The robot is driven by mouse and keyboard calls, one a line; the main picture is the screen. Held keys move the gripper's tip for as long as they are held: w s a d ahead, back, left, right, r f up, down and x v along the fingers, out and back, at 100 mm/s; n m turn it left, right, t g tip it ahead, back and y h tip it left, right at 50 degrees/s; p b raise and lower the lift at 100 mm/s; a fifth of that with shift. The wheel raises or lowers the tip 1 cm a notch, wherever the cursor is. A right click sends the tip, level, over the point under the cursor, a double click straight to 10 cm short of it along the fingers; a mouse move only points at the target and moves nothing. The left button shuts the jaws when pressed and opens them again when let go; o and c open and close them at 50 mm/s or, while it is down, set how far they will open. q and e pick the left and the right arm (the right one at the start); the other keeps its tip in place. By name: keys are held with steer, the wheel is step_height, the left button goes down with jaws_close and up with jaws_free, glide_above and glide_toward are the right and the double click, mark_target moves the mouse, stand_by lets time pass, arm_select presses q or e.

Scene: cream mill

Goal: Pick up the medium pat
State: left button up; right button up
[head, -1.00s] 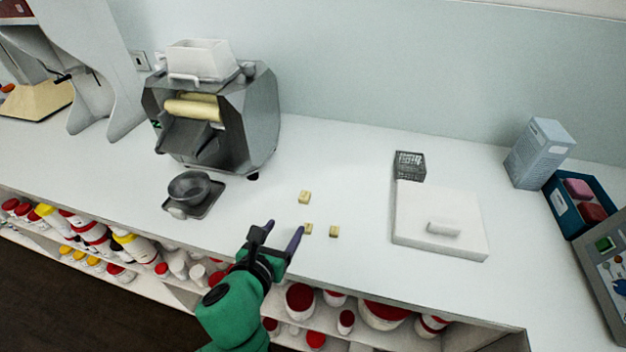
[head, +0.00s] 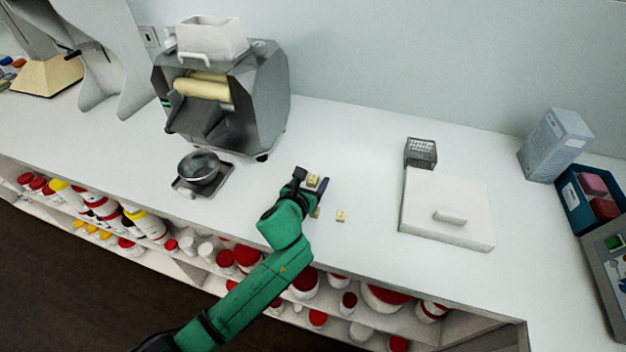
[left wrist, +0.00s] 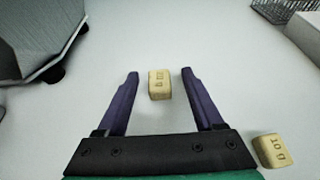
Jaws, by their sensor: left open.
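My left gripper (head: 313,178) is open, its two dark purple fingers on either side of a small yellow pat (head: 312,182). In the left wrist view this pat (left wrist: 159,84) stands between the fingers (left wrist: 159,73) with a gap on both sides; its stamped mark is hard to read. A second pat (head: 317,213) is partly hidden beside the gripper, and a third pat (head: 341,216) lies to its right. I cannot tell which is the medium one. My right gripper is out of view.
A grey mill (head: 225,100) with rollers stands at the back left, a bowl on a dark tray (head: 218,180) before it. A white slab with a handle (head: 447,185) and a wire basket (head: 421,152) are at right. The counter around the pats is clear.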

arm_select(q)
jaws_close()
step_height(320, 180, up, 20)
steer(key=p, duration=0.1)
stand_by(0.3)
